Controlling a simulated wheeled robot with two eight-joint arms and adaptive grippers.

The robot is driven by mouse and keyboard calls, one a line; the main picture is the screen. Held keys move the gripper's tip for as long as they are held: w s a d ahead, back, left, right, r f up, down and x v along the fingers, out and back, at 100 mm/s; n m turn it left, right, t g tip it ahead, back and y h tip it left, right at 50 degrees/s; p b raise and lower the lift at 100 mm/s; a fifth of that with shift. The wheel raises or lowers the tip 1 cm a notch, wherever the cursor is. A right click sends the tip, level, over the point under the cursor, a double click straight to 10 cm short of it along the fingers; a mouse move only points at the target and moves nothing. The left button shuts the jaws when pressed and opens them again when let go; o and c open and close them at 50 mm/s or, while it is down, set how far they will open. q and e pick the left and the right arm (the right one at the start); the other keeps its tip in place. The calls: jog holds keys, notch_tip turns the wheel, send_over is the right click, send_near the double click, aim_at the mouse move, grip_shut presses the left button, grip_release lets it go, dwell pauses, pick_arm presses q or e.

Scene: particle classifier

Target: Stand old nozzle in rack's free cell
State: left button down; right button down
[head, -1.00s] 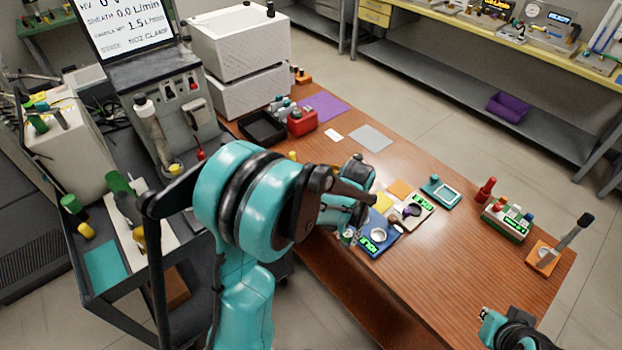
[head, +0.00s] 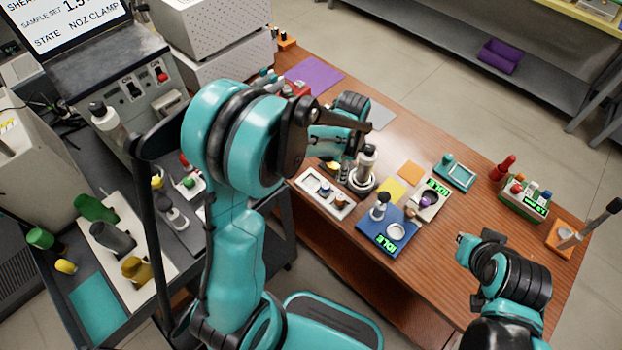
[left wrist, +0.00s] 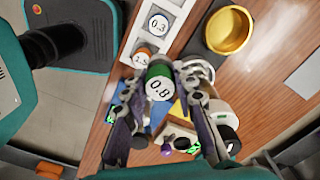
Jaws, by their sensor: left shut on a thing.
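My left gripper (left wrist: 160,100) is shut on the nozzle with a green band and a "0.8" label (left wrist: 160,84), seen end-on in the left wrist view. In the head view this gripper (head: 342,162) is beside the far edge of the white rack (head: 347,208), partly hidden by my arm. The rack also shows in the left wrist view (left wrist: 182,22). It holds a blue-ringed "0.3" nozzle (left wrist: 157,24) and an orange-ringed "1.5" nozzle (left wrist: 142,54). Its cell at the left end in the head view looks empty. My right gripper (head: 463,241) hangs near the table's front edge; its fingers are unclear.
A gold cup (left wrist: 228,30) stands close beside the rack. A silver cylinder (head: 367,160) stands behind the rack. A blue scale (head: 373,236) is to its right, with yellow and orange pads (head: 410,171) behind. Bare tabletop lies toward the right.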

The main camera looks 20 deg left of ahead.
pick_arm(q)
jog(key=a+f+b, duration=0.1)
jog(key=a+f, duration=0.1)
jog(key=a, duration=0.1)
jog(key=w+a+f+b, duration=0.1)
jog(key=a+f, duration=0.1)
jog(key=a, duration=0.2)
jog(key=a+f+b, duration=0.1)
jog(key=a+f, duration=0.1)
jog(key=a, duration=0.1)
jog(key=shift+w+a+f, duration=0.15)
jog(key=shift+a+f, duration=0.15)
jog(key=shift+f+b, duration=0.9)
jog(key=shift+f, duration=1.1)
jog(key=shift+r, duration=0.1)
jog(key=shift+f, duration=0.2)
jog(key=c, duration=1.2)
grip_release()
